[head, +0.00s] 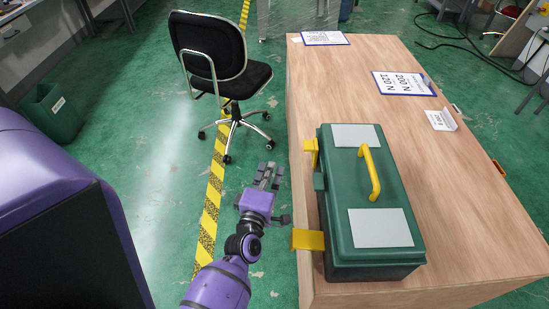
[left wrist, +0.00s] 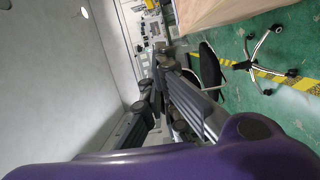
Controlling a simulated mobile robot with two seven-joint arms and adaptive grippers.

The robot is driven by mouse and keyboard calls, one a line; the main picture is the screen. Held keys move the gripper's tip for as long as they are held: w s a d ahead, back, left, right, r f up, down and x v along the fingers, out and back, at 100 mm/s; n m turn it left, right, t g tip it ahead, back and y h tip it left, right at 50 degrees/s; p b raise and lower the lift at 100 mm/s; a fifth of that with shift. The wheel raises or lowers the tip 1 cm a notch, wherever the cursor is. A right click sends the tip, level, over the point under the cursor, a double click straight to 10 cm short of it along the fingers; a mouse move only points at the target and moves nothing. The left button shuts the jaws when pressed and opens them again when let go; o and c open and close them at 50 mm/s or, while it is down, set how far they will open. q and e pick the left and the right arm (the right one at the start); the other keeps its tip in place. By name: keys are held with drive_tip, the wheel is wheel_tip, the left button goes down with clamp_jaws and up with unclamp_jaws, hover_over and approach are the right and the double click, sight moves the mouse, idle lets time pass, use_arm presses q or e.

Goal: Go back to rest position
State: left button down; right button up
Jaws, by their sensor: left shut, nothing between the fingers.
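My left gripper (head: 268,176) is in the head view, left of the wooden table, over the green floor. It is shut and empty, pointing away toward the chair. It also shows in the left wrist view (left wrist: 160,72), where its fingers come together with nothing between them. My right gripper is in neither view.
A green toolbox (head: 335,200) with yellow latches and handle stands on the wooden table (head: 450,200), close to my left gripper. Papers (head: 403,83) lie farther back. A black office chair (head: 222,70) stands ahead on the floor. A green bin (head: 52,112) is at the left.

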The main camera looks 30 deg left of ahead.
use_arm(q)
drive_tip(key=shift+v, duration=0.85)
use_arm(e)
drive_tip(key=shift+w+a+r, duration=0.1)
use_arm(q)
drive_tip(key=shift+a, duration=0.1)
